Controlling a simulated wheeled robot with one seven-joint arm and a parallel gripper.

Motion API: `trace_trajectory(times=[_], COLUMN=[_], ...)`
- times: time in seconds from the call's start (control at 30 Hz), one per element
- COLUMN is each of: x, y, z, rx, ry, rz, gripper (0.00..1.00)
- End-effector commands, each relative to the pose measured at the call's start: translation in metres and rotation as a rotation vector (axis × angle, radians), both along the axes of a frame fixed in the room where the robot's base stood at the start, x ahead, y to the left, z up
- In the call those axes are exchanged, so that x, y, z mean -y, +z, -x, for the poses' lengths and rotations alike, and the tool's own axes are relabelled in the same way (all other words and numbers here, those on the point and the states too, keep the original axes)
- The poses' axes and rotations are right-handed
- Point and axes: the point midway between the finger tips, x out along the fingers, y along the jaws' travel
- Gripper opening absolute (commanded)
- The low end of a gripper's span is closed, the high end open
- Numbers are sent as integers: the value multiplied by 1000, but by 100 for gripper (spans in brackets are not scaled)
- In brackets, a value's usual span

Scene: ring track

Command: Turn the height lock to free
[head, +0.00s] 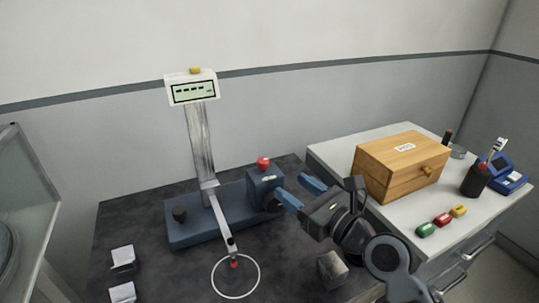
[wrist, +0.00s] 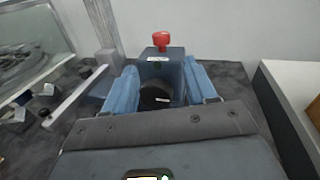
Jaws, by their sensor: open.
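A blue-grey block (head: 264,184) with a red knob (head: 263,162) on top stands at the right end of the gauge's blue base (head: 185,232). In the wrist view the fingers (wrist: 160,85) flank the dark knob; contact is unclear.
The gauge's column carries a display (head: 193,92); a thin arm with a red tip (head: 234,264) hangs over a white ring (head: 235,289). A dark knob (head: 179,214) sits on the base's left. A metal block (head: 332,268) lies below my gripper. A wooden box (head: 400,165) stands right.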

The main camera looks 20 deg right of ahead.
Motion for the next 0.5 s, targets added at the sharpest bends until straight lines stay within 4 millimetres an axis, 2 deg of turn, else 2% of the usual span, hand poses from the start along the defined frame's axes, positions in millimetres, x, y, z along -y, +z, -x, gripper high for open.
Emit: trace_trajectory(times=[0.1,0.27,0.5], x=[-3,-7,-17], y=[7,9,9], z=[-10,-24,-60], rx=[-4,-5,-5], ry=[15,18,16], rz=[-75,-87,-86], gripper=[56,56,56])
